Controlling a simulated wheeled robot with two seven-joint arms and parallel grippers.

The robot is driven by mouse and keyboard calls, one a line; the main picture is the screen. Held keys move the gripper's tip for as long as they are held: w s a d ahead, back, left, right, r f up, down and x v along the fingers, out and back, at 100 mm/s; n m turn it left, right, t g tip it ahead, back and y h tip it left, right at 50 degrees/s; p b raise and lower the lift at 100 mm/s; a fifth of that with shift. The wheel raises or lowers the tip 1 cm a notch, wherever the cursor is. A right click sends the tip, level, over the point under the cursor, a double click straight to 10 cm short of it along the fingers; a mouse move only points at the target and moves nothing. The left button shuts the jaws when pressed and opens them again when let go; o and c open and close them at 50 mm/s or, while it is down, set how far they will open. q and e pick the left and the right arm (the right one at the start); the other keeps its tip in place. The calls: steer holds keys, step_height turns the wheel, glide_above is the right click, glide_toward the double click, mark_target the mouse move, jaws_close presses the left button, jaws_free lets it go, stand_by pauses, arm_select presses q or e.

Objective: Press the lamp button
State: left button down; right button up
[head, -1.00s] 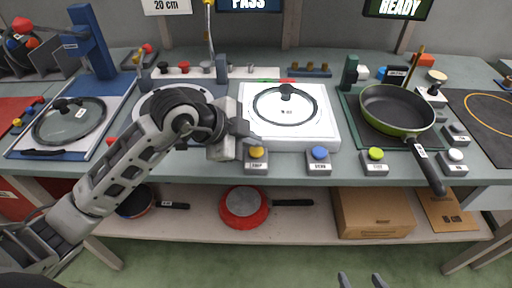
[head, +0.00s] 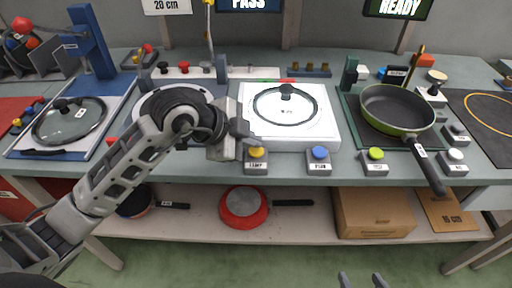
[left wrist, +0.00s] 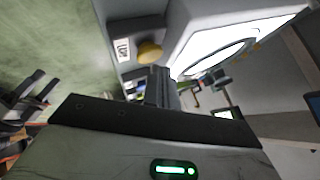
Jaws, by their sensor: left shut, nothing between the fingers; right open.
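The lamp button is a yellow dome (head: 256,152) on a small grey box labelled LAMP, at the table's front edge in the head view. It also shows in the left wrist view (left wrist: 149,52), near the upper middle. My left gripper (head: 250,139) is shut and empty, with its tips just behind and above the yellow dome in the head view. In the left wrist view its shut fingers (left wrist: 162,84) point up close beside the dome; I cannot tell whether they touch it. My right gripper (head: 360,281) is open and empty at the bottom edge of the head view.
A blue button (head: 319,152), a green button (head: 375,154) and a white button (head: 455,155) stand along the front edge. A white light box (head: 322,130) with a glass lid (head: 286,104) lies behind. A green pan (head: 398,108) sits right, its handle overhanging the edge.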

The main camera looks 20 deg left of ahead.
mark_target(252, 152)
arm_select(q)
steer(key=shift+f, duration=0.6)
steer(key=shift+r, duration=0.2)
steer(key=shift+r+p, duration=0.45)
steer(key=shift+p, duration=0.1)
stand_by(0.3)
step_height(252, 152, up, 6)
steer(key=p, duration=0.6)
